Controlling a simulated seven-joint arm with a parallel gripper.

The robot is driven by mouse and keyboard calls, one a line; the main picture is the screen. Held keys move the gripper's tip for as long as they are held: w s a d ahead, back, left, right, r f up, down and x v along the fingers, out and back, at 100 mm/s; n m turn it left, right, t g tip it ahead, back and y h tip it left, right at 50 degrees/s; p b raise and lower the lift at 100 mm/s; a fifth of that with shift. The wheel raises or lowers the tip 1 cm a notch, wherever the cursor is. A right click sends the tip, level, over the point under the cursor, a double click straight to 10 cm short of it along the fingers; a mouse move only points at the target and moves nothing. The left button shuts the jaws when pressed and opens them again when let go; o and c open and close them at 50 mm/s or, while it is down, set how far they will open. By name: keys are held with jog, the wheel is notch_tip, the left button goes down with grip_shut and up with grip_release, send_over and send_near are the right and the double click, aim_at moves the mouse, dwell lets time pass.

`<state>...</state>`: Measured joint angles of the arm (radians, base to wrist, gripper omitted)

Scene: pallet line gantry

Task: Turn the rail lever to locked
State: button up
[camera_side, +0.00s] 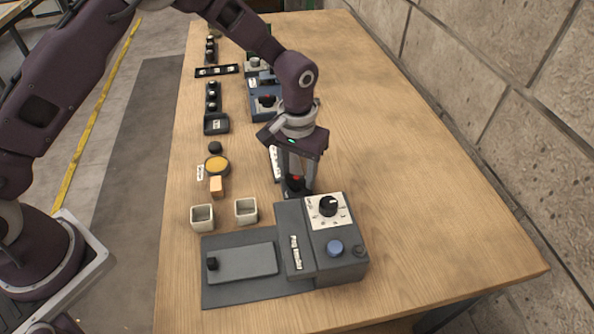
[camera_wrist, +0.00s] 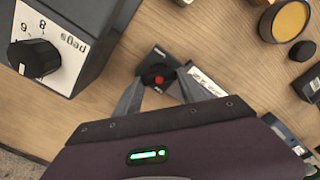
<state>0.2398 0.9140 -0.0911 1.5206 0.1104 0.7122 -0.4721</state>
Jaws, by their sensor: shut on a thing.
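A small dark box (camera_wrist: 151,62) sits on the wooden table, topped by a black turning piece with a red centre (camera_wrist: 158,77), which I take to be the rail lever. In the side view the red spot (camera_side: 296,178) shows between my fingers, behind the grey machine. My gripper (camera_side: 296,186) points down, with its fingers on either side of the black piece and shut on it. In the wrist view my gripper (camera_wrist: 158,86) hides part of the box. Small lettering on the box is too small to read, so the lever's setting is unclear.
A grey machine (camera_side: 290,248) with a black dial (camera_side: 328,206) and a blue button (camera_side: 335,248) stands close in front of my gripper. Two white cups (camera_side: 202,217) and a yellow-topped round piece (camera_side: 217,165) lie left. The table's right side is clear.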

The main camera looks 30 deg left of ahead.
jog(key=m, duration=0.5)
jog(key=shift+d, duration=0.15)
jog(key=shift+m, duration=2.4)
jog(key=o, duration=1.4)
jog(key=shift+c, duration=0.2)
jog(key=shift+r, duration=0.1)
